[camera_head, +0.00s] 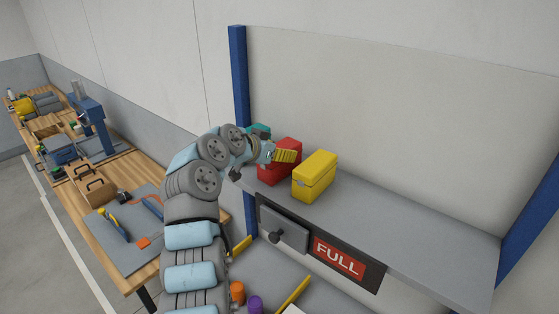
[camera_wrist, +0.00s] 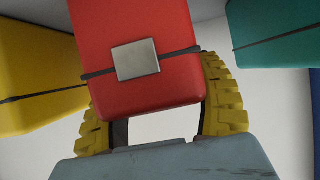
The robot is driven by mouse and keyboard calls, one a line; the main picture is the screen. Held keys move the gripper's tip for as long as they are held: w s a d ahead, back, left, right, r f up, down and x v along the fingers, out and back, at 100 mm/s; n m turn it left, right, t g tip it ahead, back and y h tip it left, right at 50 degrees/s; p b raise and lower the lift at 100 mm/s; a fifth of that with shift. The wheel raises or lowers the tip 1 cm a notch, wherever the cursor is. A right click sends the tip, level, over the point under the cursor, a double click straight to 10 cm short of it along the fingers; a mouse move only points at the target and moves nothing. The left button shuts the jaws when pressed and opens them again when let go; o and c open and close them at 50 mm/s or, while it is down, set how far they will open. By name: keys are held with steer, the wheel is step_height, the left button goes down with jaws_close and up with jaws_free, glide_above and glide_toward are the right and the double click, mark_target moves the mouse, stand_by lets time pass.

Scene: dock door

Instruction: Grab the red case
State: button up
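The red case (camera_head: 273,174) stands on the grey shelf between a yellow case and a teal case. In the wrist view the red case (camera_wrist: 149,88) fills the upper middle, with a dark band and a silver latch facing me. My gripper (camera_head: 285,155) is at the red case, seen from the side in the head view. In the wrist view its two yellow ribbed fingers (camera_wrist: 160,115) are spread apart, one toward each side of the case. The case hides part of the fingers, and I cannot see firm contact.
The yellow case (camera_head: 314,178) stands close on the right of the red one. The teal case (camera_head: 260,130) is behind on the left, mostly hidden. The shelf (camera_head: 410,220) is bare to the right. A wooden workbench (camera_head: 120,272) with tools lies left.

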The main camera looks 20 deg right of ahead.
steer(key=c, duration=0.7)
steer(key=shift+o, duration=0.2)
steer(key=shift+r+b, duration=0.6)
steer(key=shift+r, duration=0.8)
steer(key=shift+s+d+r, duration=0.1)
steer(key=shift+s+r, duration=0.55)
steer(key=shift+r, duration=0.25)
steer(key=s+r+b, duration=0.1)
steer(key=s+r, duration=0.1)
steer(key=s, duration=0.2)
steer(key=s+r+b, duration=0.1)
steer(key=s+r, duration=0.2)
steer(key=s, duration=0.1)
steer(key=s+d+r+b, duration=0.1)
steer(key=s+r, duration=0.2)
steer(key=s, duration=0.1)
steer(key=shift+s+d+r, duration=0.1)
steer(key=shift+s+r, duration=0.1)
steer(key=shift+s, duration=0.1)
